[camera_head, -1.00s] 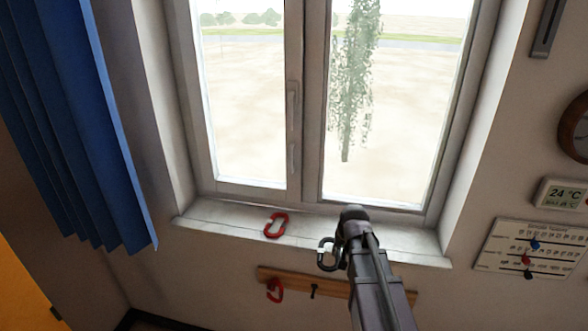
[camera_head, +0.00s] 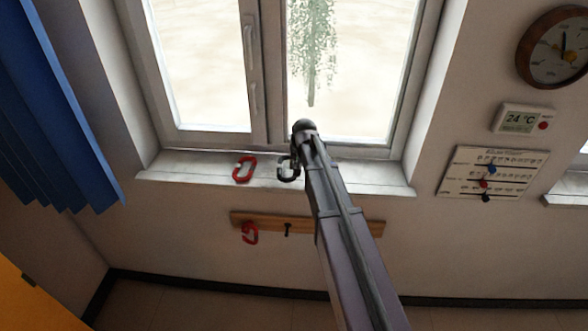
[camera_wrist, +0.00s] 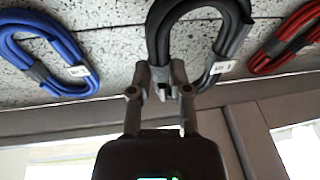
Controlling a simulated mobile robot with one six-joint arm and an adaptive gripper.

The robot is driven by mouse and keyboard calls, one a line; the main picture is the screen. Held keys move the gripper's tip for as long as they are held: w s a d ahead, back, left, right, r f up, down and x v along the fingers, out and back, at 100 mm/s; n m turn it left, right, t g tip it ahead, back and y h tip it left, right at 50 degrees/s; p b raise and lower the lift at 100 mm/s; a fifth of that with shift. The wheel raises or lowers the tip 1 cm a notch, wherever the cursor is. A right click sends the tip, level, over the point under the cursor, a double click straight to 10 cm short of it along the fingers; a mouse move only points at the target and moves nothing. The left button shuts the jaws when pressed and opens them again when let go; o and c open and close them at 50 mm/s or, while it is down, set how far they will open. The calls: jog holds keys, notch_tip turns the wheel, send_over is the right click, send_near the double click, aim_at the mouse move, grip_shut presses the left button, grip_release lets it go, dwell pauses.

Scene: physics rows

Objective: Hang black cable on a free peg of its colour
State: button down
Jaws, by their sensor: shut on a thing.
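My gripper (camera_wrist: 163,88) is shut on the black cable (camera_wrist: 160,35), a bundled loop with a white tag, in the wrist view. In the head view the black cable (camera_head: 281,172) shows left of my arm's end, against the window sill; whether it touches the sill is hard to tell. Below the sill is a wooden peg rail (camera_head: 268,223). Right of that is a bare black peg (camera_head: 288,230). My arm hides part of the rail farther right.
Another red cable (camera_head: 244,169) lies on the window sill (camera_head: 205,177); a red one is right in the wrist view (camera_wrist: 285,45). A blue cable (camera_wrist: 50,55) is left there. The window is close behind. A blue curtain (camera_head: 55,110) hangs at left.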

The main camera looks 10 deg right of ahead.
aim_at(295, 163)
dwell(0.3)
jog(key=shift+w, duration=0.5)
jog(key=shift+w+a+f, duration=0.1)
jog(key=shift+w+f, duration=0.05)
jog(key=shift+w, duration=1)
jog(key=shift+s+f+b, duration=0.25)
jog(key=shift+f+b, duration=0.45)
jog(key=shift+b, duration=0.1)
jog(key=shift+f+b, duration=0.9)
jog(key=shift+b, duration=0.05)
jog(key=shift+f, duration=0.1)
jog(key=c, duration=0.6)
grip_release()
